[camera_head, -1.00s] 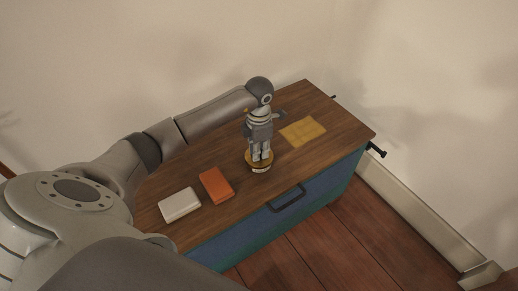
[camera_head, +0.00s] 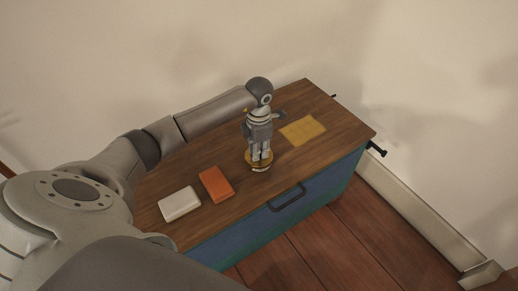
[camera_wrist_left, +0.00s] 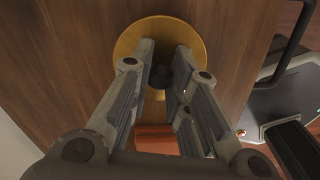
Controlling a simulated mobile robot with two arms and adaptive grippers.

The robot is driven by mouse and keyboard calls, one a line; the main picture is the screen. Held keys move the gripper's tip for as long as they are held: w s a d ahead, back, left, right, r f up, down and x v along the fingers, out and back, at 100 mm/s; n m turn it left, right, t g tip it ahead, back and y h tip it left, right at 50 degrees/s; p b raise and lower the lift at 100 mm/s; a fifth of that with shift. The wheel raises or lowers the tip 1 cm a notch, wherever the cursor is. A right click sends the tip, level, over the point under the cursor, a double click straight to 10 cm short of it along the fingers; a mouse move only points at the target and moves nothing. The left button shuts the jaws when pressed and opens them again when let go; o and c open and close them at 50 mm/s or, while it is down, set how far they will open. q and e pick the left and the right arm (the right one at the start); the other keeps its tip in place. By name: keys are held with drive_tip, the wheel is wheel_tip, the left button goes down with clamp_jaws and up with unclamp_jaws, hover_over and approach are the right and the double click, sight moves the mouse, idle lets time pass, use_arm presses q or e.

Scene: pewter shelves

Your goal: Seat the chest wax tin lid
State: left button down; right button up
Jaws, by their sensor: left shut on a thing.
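The lid is a round, golden-tan disc with a dark knob (camera_wrist_left: 160,76) in the middle; its rim shows in the left wrist view (camera_wrist_left: 160,24). My left gripper (camera_head: 260,158) points down over the chest top and is shut on the lid's knob. In the head view the lid (camera_head: 249,163) shows around the fingertips. The pale tin (camera_head: 261,170) shows just below the lid at its front edge. The gripper hides most of the tin, so I cannot tell whether the lid touches it. My right gripper is not in view.
The blue chest (camera_head: 238,236) has a brown wooden top and a dark front handle (camera_head: 287,199). An orange block (camera_head: 216,185) and a white block (camera_head: 180,204) lie left of the tin. A flat yellow cloth (camera_head: 303,130) lies to the right. The far right of the top is clear.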

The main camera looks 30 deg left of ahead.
use_arm(q)
drive_tip(key=c, duration=1.3)
unclamp_jaws()
drive_tip(key=shift+r, duration=0.15)
